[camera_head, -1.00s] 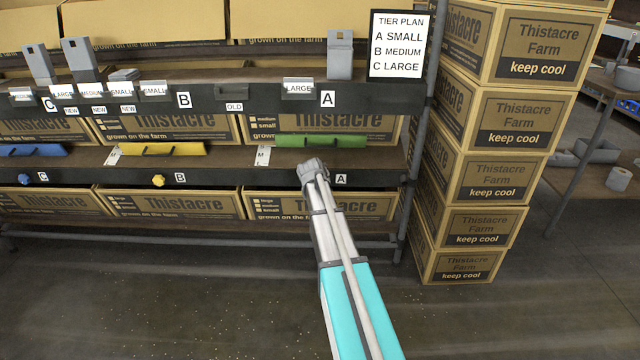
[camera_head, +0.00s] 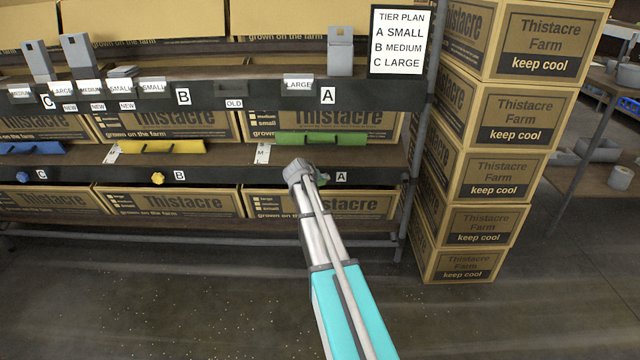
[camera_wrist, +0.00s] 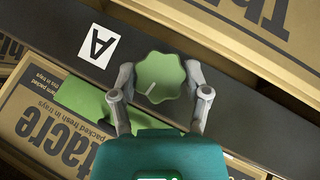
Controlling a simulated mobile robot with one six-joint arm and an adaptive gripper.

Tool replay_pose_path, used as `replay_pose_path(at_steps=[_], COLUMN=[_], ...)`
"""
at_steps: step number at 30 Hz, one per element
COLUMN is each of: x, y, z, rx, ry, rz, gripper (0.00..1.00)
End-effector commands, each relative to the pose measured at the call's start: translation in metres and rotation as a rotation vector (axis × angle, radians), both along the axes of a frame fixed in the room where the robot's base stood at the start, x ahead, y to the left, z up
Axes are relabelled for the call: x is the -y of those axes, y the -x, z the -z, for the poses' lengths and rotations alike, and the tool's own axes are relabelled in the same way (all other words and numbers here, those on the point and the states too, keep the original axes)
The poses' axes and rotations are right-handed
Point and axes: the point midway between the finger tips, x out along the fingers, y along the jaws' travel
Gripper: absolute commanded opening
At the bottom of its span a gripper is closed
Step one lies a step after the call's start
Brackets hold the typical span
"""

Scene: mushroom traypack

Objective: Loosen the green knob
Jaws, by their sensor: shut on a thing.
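The green knob (camera_wrist: 160,78) sits on the dark shelf rail, near the white A label (camera_wrist: 98,46) in the wrist view. It has a lobed edge and a pale mark line on its face. My gripper (camera_wrist: 160,86) has a finger on each side of the knob and is shut on it. In the head view my gripper (camera_head: 298,172) is at the rail just left of the lower A label (camera_head: 341,177), and the arm hides most of the knob.
A yellow knob (camera_head: 158,179) and a blue knob (camera_head: 22,176) sit on the same rail by B and C. A green bar (camera_head: 320,139) lies above. Stacked cartons (camera_head: 495,165) stand on the right. A tier plan sign (camera_head: 401,41) hangs above.

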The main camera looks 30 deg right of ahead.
Motion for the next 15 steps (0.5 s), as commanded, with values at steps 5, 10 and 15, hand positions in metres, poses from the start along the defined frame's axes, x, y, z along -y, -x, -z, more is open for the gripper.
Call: replay_pose_path(at_steps=[5, 10, 15], x=[-0.0004, -0.0005, -0.0007], y=[-0.0014, -0.001, -0.001], z=[0.0033, 0.0024, 0.0009], rx=[-0.058, -0.096, -0.113], ry=[0.1, 0.163, 0.194], rz=[0.001, 0.001, 0.0], gripper=[0.14, 0.14, 0.14])
